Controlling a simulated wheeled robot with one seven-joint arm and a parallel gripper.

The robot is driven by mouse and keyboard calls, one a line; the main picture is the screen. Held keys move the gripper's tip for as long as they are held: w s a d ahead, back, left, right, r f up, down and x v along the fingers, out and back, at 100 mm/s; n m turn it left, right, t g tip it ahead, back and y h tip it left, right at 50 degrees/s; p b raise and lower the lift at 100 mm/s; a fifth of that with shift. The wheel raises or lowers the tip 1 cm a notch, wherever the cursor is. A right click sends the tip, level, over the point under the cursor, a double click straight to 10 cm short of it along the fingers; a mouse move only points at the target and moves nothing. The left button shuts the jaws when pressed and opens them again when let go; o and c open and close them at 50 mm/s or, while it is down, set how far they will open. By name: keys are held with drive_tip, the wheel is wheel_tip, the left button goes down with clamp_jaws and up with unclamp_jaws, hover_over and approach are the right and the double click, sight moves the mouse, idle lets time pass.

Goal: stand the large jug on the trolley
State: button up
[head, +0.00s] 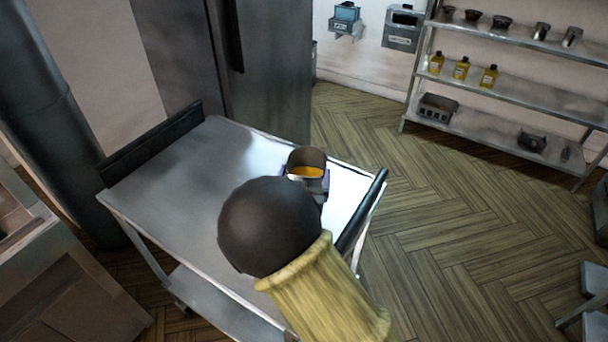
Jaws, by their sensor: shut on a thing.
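The trolley (185,190) has a bare steel top with dark raised ends at left and right. The jug (308,158) is a dark, round, open vessel with something orange-yellow inside. It shows upright over the back right part of the trolley top. My gripper (306,180) is shut on the jug, with a bit of it showing at either side. My own arm, with a dark round joint and a yellow sleeve, covers most of the gripper and the jug's base. I cannot tell whether the base touches the top.
The left and middle of the trolley top are clear. A tall steel cabinet (270,70) stands close behind the trolley. A steel rack (520,90) with bottles (461,69), pots and small appliances stands at the back right. Open wooden floor (440,200) lies right of the trolley.

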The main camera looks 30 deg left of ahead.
drive_tip(key=shift+r, duration=0.1)
drive_tip(key=o, duration=1.7)
drive_tip(key=shift+o, duration=0.2)
drive_tip(key=shift+s, duration=0.1)
drive_tip(key=b+v, duration=0.2)
drive_tip(key=v, duration=1)
drive_tip(key=shift+r, duration=0.1)
